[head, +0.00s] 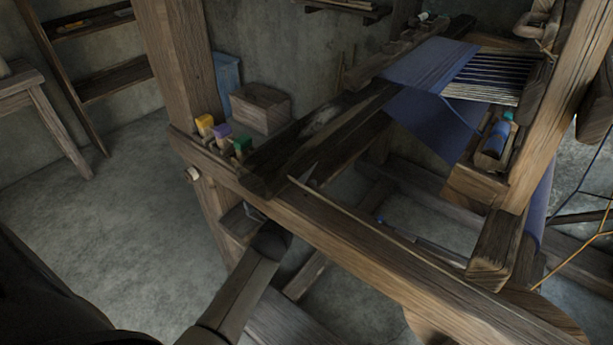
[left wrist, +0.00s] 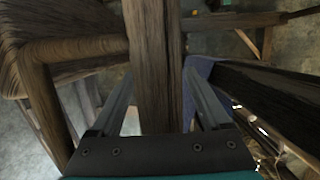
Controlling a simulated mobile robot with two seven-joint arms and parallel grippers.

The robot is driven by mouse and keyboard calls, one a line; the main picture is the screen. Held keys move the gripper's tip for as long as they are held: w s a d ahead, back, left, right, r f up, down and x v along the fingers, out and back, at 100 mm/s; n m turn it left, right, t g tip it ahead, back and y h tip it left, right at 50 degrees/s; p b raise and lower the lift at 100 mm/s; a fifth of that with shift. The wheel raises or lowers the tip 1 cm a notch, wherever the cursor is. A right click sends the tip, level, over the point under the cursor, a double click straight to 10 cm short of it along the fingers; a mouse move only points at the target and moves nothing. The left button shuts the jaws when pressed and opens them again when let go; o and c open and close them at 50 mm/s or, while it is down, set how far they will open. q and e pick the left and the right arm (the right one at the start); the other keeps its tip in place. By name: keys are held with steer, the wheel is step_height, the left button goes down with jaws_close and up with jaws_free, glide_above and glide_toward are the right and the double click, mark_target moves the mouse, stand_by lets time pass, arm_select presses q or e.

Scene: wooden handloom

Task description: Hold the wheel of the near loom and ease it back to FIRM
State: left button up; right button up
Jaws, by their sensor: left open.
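The near loom's wooden frame (head: 330,228) runs across the head view. A rounded wooden disc edge (head: 428,322), which looks like the wheel, shows below the front beam at the lower right; the beam hides most of it. In the left wrist view my left gripper (left wrist: 160,78) is open. Its two fingers lie on either side of a wooden bar (left wrist: 155,45), with a gap showing beside the bar. I cannot tell whether that bar belongs to the wheel. My left gripper's fingers cannot be made out in the head view. No FIRM mark can be read. My right gripper is not in view.
Blue cloth (head: 430,62) and pale warp threads (head: 488,78) are stretched on the loom. Yellow, purple and green pieces (head: 222,131) sit on the left beam end. A wooden box (head: 260,106) and shelves (head: 92,52) stand behind. The floor at left is clear.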

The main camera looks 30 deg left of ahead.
arm_select(q)
steer(key=shift+w, duration=0.25)
steer(key=shift+s, duration=0.1)
steer(key=shift+c, duration=0.2)
jaws_close()
stand_by(0.5)
stand_by(0.5)
